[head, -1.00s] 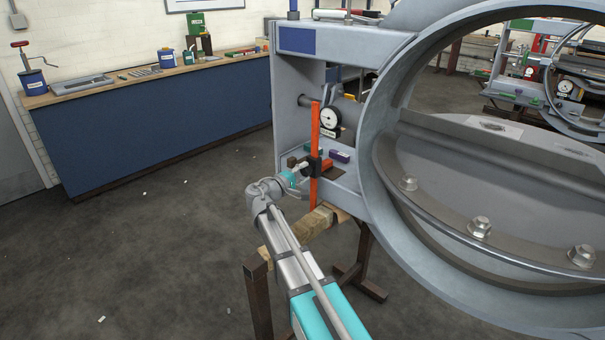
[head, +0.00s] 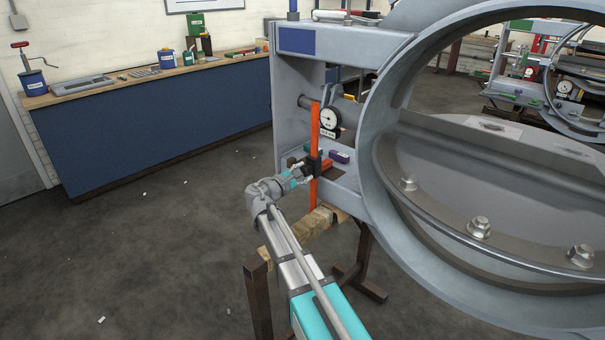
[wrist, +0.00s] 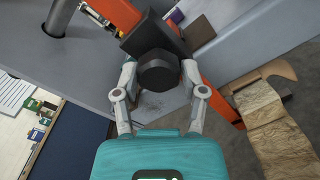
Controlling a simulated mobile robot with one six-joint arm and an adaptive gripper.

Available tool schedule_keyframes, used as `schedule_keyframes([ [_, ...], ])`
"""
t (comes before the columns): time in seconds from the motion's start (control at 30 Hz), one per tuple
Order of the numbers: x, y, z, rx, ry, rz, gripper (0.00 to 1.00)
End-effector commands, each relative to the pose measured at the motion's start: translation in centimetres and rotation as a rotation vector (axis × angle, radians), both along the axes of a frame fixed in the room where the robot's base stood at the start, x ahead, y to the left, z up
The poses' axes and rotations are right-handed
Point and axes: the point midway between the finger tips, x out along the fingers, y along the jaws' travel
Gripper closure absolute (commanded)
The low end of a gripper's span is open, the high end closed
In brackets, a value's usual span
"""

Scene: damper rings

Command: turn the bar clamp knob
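The orange bar clamp (head: 315,150) stands upright at the near edge of the grey steel frame (head: 290,110). My gripper (wrist: 159,76) is open, with one finger on each side of the knob. Narrow gaps seem to show between fingers and knob; I cannot tell about contact. In the head view my gripper (head: 300,172) is at the clamp's lower part, and the knob is mostly hidden there.
A dial gauge (head: 330,117) sits behind the clamp. A purple block (head: 339,156) lies on the frame's ledge. The large damper ring (head: 372,140) stands to the right. The floor at left is open.

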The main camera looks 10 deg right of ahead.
Motion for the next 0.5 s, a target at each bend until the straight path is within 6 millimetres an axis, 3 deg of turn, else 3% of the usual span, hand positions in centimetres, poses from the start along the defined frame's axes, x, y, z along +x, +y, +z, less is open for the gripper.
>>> schedule_keyframes([
  [0.03,-0.2,-0.08,-0.2,0.007,-0.002,-0.004,0.36],
  [0.17,-0.16,-0.06,-0.16,0.007,-0.004,-0.002,0.12],
  [0.5,-0.09,0.01,-0.06,0.006,-0.006,0.0,0.12],
])
